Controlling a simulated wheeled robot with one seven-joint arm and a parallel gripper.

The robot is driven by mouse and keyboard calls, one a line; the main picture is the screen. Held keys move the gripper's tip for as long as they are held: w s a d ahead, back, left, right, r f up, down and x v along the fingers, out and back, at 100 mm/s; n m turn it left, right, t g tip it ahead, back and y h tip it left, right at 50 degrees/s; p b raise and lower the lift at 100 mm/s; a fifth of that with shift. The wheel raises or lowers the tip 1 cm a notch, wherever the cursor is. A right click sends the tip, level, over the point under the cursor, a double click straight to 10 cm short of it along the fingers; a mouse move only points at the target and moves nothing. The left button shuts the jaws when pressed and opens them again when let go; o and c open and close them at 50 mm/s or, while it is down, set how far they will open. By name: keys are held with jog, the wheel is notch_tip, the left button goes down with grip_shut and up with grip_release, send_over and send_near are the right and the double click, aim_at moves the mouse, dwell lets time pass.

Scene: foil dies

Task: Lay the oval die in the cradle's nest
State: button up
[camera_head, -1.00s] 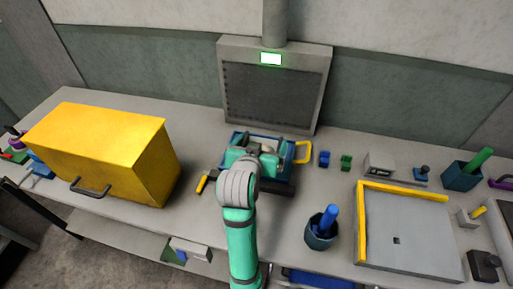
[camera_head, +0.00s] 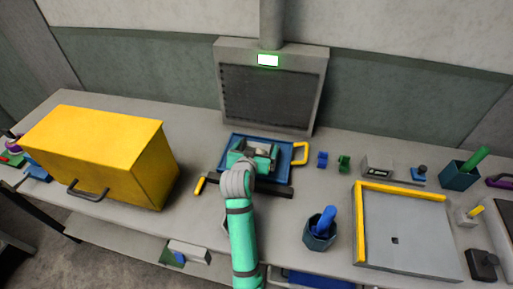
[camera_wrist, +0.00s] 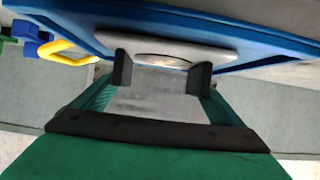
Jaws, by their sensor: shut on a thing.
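My gripper (camera_head: 257,152) is over a blue tray-like frame with a yellow handle (camera_head: 229,145), which looks like the cradle, in the head view. In the wrist view, the dark fingertips (camera_wrist: 160,73) are apart, on a pale grey piece with a curved edge (camera_wrist: 165,47), which I take for the oval die. The blue frame (camera_wrist: 262,38) runs close behind it. My gripper and the grey piece cover the frame's middle, so the nest is hidden. I cannot tell whether the piece touches the frame.
A dark bar (camera_head: 274,191) lies along the frame's front side. A yellow box (camera_head: 95,145) stands left. A dark pot with a blue stick (camera_head: 320,235) and a grey board with yellow edging (camera_head: 410,230) are right. A grey panel (camera_head: 270,90) stands behind.

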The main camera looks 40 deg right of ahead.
dwell(0.3)
jog(key=o, duration=1.1)
jog(key=shift+f, duration=0.1)
jog(key=shift+a+r, duration=0.1)
jog(key=shift+r, duration=0.1)
jog(key=v, duration=1.2)
jog(key=shift+f, duration=0.15)
